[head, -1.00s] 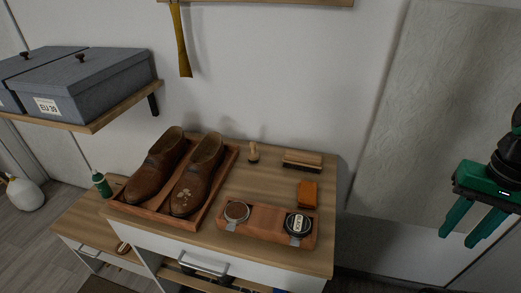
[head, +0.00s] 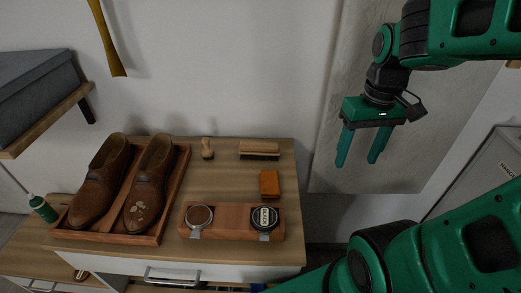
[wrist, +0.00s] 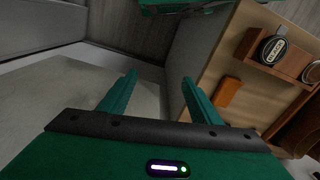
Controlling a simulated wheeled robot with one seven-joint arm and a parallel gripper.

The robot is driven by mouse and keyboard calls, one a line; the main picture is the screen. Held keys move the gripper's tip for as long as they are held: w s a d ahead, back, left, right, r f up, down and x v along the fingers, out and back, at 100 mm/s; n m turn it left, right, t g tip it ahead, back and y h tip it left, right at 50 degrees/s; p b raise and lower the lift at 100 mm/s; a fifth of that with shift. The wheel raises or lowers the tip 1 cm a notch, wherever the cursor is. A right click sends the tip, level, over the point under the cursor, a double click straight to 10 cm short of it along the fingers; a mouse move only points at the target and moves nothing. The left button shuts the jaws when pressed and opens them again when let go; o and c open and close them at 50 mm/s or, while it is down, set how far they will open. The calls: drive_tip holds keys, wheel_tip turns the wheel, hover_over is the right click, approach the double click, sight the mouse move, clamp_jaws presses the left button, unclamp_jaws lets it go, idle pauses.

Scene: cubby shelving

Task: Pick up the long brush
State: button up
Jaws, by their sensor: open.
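The long brush (head: 259,149), with a pale wooden back and dark bristles below, lies at the back right of the wooden cabinet top (head: 228,178) in the head view. I cannot make it out in the wrist view. My gripper (head: 358,160) is open and empty, pointing down, to the right of the cabinet and apart from the brush. In the wrist view its two fingers (wrist: 159,77) are spread with nothing between them.
An orange block (head: 269,183) lies in front of the brush; it also shows in the wrist view (wrist: 228,92). A small upright brush (head: 207,148) stands to the left. A wooden holder (head: 232,214) with two tins and a tray (head: 176,200) with brown shoes are nearby.

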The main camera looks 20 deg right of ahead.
drive_tip(key=w+a+r+n, duration=0.1)
drive_tip(key=w+a+n, duration=0.3)
drive_tip(key=w, duration=0.3)
drive_tip(key=w+a+n, duration=0.3)
drive_tip(key=w+n, duration=0.1)
drive_tip(key=w, duration=0.3)
drive_tip(key=n+y, duration=0.2)
drive_tip(key=n, duration=0.5)
approach(260, 144)
drive_tip(key=shift+n+t, duration=0.3)
drive_tip(key=f, duration=0.3)
drive_tip(key=a+f, duration=0.1)
drive_tip(key=f, duration=0.6)
drive_tip(key=shift+w+a+f, duration=0.1)
drive_tip(key=shift+a, duration=0.3)
drive_tip(key=shift+c, duration=0.6)
drive_tip(key=c, duration=1.1)
